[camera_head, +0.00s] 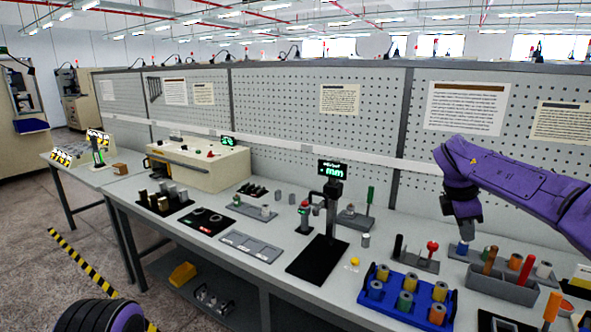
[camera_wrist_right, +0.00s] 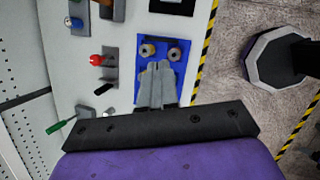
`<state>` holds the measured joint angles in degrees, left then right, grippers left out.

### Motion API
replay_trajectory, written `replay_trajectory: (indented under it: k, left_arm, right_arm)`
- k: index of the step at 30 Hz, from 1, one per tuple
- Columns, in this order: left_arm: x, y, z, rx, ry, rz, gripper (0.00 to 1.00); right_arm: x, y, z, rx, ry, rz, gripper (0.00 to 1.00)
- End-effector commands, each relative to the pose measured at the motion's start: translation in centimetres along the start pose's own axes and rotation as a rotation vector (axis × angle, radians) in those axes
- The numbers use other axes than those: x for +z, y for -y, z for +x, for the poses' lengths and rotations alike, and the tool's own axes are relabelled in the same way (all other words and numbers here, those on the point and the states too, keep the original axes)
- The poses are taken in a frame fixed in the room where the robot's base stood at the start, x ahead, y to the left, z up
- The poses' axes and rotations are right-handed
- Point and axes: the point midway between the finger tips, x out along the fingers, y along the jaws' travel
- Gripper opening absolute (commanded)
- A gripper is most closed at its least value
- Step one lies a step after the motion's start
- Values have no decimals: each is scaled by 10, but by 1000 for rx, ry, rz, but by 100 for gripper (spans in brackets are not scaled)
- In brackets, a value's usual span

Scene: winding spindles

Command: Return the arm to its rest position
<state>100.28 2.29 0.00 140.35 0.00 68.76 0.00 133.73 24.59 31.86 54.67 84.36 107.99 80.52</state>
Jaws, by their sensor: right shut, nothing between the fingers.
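My right arm comes in from the right in the head view, purple with a dark wrist. Its gripper (camera_head: 466,232) points down above the right part of the bench, over the area of a small blue-topped piece. In the right wrist view the grey fingers (camera_wrist_right: 156,80) are together with nothing between them. In that view they overlap the blue tray (camera_wrist_right: 144,97), hiding part of it. The left gripper is not in view.
The blue rack (camera_head: 413,312) with several spindles stands at the bench front. A grey tool box (camera_head: 505,291) with upright handles stands below the right arm. A gauge stand (camera_head: 330,215) is left of it. The pegboard (camera_head: 310,105) stands behind.

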Motion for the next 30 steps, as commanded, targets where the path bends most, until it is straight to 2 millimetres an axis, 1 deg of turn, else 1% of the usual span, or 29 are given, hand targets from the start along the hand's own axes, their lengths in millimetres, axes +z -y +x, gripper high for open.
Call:
replay_trajectory:
  k: [1, 2, 5, 6, 8, 9, 11, 12, 14, 15, 17, 18, 20, 21, 23, 24, 26, 27, 29, 30]
  left_arm:
    - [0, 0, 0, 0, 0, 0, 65]
    - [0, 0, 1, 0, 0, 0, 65]
    - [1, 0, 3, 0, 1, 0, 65]
    - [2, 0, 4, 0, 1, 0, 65]
    - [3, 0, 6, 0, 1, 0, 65]
    - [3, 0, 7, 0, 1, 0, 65]
    - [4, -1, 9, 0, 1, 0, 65]
    - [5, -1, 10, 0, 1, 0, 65]
    - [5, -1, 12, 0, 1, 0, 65]
    - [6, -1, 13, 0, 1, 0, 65]
    - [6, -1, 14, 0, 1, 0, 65]
    - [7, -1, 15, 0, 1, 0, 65]
    - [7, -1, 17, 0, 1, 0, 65]
    - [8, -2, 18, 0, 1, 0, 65]
    - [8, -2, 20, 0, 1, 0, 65]
    - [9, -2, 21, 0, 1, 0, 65]
    - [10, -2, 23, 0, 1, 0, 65]
    - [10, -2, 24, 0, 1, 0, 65]
    - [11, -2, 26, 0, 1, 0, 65]
    - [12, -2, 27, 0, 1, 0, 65]
  right_arm:
    - [-1, 0, 13, 21, 87, -152, 0]
    - [-1, 0, 21, 34, 147, -258, 0]
    - [-11, 2, 58, 39, 387, -708, 0]
    - [-19, 4, 77, 23, 498, -932, 0]
    - [-37, 12, 108, -21, 666, -1300, 0]
    - [-52, 21, 130, -61, 767, -1548, 0]
    - [-76, 40, 162, -125, 898, -1903, 0]
    - [-91, 54, 182, -163, 967, -2114, 0]
    - [-111, 80, 209, -213, 1046, -2393, 0]
    - [-123, 98, 226, -239, 1087, -2559, 0]
    - [-138, 128, 249, -270, 1133, -2787, 0]
    - [-146, 149, 264, 280, -1139, 2890, 0]
    - [-157, 183, 284, 255, -1022, 2722, 0]
    - [-162, 208, 297, 234, -948, 2614, 0]
    - [-167, 247, 315, 196, -840, 2460, 0]
    - [-169, 275, 326, 166, -769, 2362, 0]
    - [-169, 319, 340, 117, -667, 2230, 0]
    - [-166, 348, 347, 83, -603, 2153, 0]
    - [-159, 389, 356, 37, -514, 2065, 0]
    - [-154, 414, 360, 11, -462, 2019, 0]
